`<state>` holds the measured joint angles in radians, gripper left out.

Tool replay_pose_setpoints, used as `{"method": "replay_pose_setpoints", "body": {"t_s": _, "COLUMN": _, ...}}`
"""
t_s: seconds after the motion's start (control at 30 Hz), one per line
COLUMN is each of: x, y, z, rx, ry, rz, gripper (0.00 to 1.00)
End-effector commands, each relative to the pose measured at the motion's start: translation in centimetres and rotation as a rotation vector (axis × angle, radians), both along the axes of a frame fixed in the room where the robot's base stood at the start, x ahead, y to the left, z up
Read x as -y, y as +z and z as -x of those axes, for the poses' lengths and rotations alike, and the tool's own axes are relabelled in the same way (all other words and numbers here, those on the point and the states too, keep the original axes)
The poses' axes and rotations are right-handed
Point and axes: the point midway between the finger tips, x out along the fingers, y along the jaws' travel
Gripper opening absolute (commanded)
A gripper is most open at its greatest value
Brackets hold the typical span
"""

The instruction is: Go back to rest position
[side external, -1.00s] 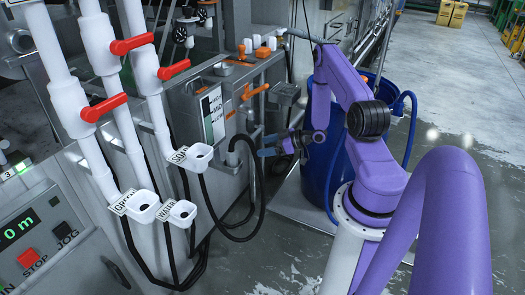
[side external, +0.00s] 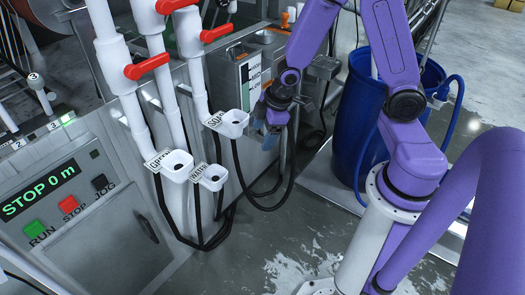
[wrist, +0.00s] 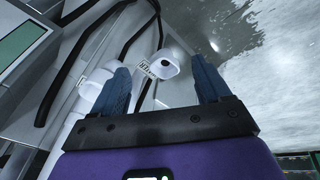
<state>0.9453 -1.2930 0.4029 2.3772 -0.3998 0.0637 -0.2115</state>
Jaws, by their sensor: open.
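My gripper (wrist: 160,92) is open and empty in the wrist view, its two blue fingers apart. In the side view my gripper (side external: 272,122) hangs pointing down beside the grey machine front, to the right of the white SODA funnel (side external: 229,122). Beyond the fingers in the wrist view is a white funnel cup (wrist: 168,64) with a label; it is not between the fingertips as far as I can tell. My purple arm is bent above, with its elbow high near the blue barrel.
Two more white funnels, the left one (side external: 172,166) and the lower one (side external: 211,177), stand on the machine. Red-handled valves (side external: 146,66) sit on white pipes. A blue barrel (side external: 352,125) stands behind my arm. Black hoses (side external: 262,205) loop below. A control panel (side external: 62,195) reads STOP 0 m. Wet floor lies in front.

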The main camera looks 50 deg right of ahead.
Motion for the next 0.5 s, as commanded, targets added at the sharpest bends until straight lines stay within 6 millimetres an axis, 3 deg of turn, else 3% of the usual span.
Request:
{"method": "replay_pose_setpoints", "body": {"t_s": 0.1, "x": -2.9, "y": 3.3, "z": 2.9, "rx": -0.021, "ry": 0.022, "rz": 0.02, "gripper": 0.76}}
{"method": "replay_pose_setpoints", "body": {"t_s": 0.23, "x": -5.2, "y": 6.2, "z": 7.1, "rx": -0.066, "ry": 0.04, "rz": 0.034, "gripper": 0.76}}
{"method": "replay_pose_setpoints", "body": {"t_s": 0.5, "x": -6.7, "y": 10.9, "z": 16.9, "rx": -0.194, "ry": 0.104, "rz": 0.052, "gripper": 0.76}}
